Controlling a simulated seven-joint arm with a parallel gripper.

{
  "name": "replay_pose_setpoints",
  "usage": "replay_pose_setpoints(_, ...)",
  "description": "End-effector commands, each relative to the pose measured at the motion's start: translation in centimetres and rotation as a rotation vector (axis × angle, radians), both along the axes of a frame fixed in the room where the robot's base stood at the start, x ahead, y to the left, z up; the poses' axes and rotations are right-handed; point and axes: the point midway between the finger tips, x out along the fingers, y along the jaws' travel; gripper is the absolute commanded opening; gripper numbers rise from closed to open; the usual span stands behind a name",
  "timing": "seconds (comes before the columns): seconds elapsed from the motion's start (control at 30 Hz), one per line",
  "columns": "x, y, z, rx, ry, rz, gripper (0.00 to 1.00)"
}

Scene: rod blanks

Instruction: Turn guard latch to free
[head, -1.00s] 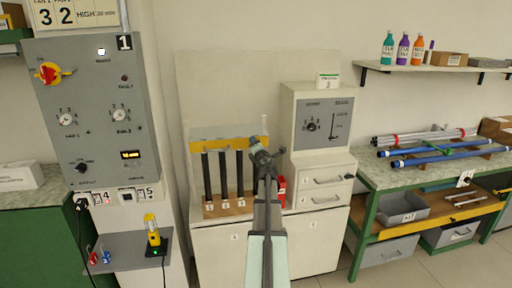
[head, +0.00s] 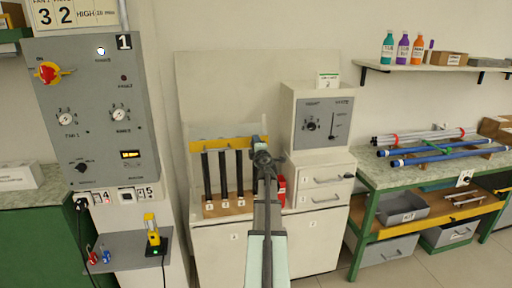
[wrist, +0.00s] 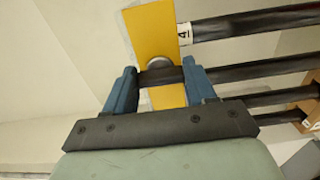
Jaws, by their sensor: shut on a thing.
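The yellow guard bar (head: 215,145) runs across the upper ends of upright black rods (head: 223,174), which stand in a numbered wooden block (head: 228,208). My gripper (head: 262,158) is at the bar's right end and covers the latch there. In the wrist view, the yellow bar (wrist: 152,30) passes behind my gripper (wrist: 162,84). Its two blue fingers are shut on the dark guard latch (wrist: 160,76), one on each side. A round grey pivot (wrist: 158,62) shows just above it. How far the latch is turned is hard to tell.
A grey control panel (head: 92,115) stands to the left, with a small shelf holding a yellow device (head: 152,230). A cream cabinet with a dial panel (head: 323,122) stands close on the right. A red object (head: 281,190) sits beside my arm. A workbench with blue rods (head: 440,155) is farther right.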

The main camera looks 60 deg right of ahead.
Motion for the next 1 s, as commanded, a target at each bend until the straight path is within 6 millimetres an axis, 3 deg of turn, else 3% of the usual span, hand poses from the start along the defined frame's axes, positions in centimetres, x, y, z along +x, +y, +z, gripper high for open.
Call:
replay_pose_setpoints(0.27,-0.05,-0.05,0.02,0.002,-0.004,-0.002,0.25)
replay_pose_setpoints(0.3,-0.04,-0.06,0.02,0.002,-0.004,-0.002,0.56)
replay_pose_setpoints(0.57,-0.02,-0.02,0.01,0.001,-0.001,-0.001,0.81)
replay_pose_setpoints(1.0,-0.59,0.59,-0.01,0.001,-0.001,0.000,0.81)
